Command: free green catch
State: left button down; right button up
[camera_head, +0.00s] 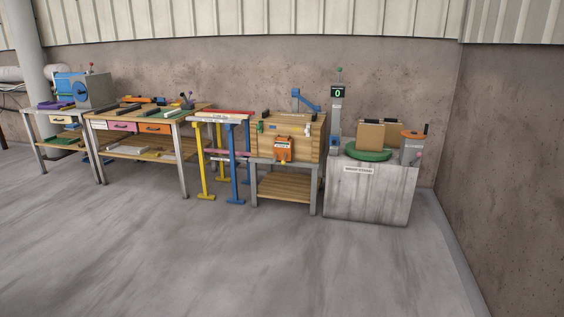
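No part that I can clearly tell is a green catch shows at this distance. A small green part (261,127) sits at the upper left of the front of a wooden chest (304,150). An orange fitting (283,147) with yellow at its bottom is on the same front. A stone slab block (367,196) stands to the right, with a green round disc (366,154) on top and a brown box (370,136) on the disc. Neither gripper is in view.
A bench with coloured drawers (155,129) and a grey machine (94,91) stand at the left. Yellow (202,160) and blue (234,165) stands are between that bench and the chest. Walls close off the back and right. The grey floor in front is clear.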

aim_at(260, 127)
jog(key=i, duration=5.95)
jog(key=u, duration=0.25)
